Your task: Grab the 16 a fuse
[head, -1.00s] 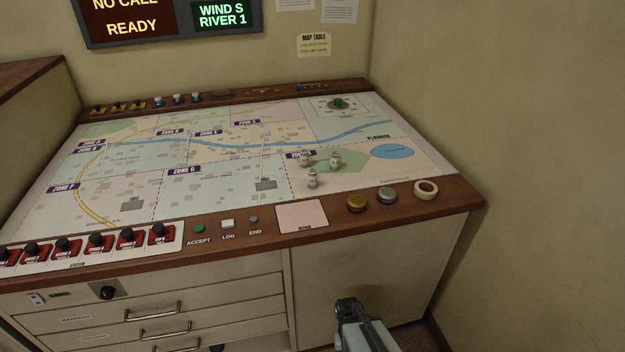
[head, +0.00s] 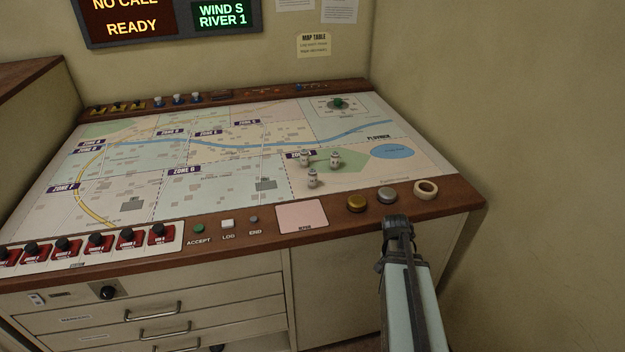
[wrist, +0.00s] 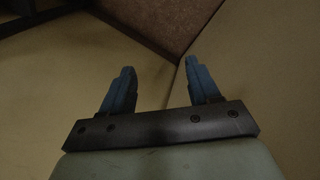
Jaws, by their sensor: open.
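Three small white, bottle-like pieces stand on the map: one at the back left (head: 305,158), one at the right (head: 335,160) and one nearer the front (head: 312,178). They look like ceramic fuses, but their markings are too small to read, so I cannot tell which is the 16 A fuse. My gripper (wrist: 160,82) shows in the wrist view with two blue fingers wide apart and nothing between them. It faces plain beige surfaces and a brown speckled patch; no fuse shows there. In the head view its fingers cannot be made out.
The map table (head: 225,170) has a raised wooden front edge with a pink pad (head: 302,216), a gold disc (head: 356,203), a silver disc (head: 387,195) and a tape roll (head: 426,188). Red switches (head: 97,243) line the front left. A wall stands close on the right.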

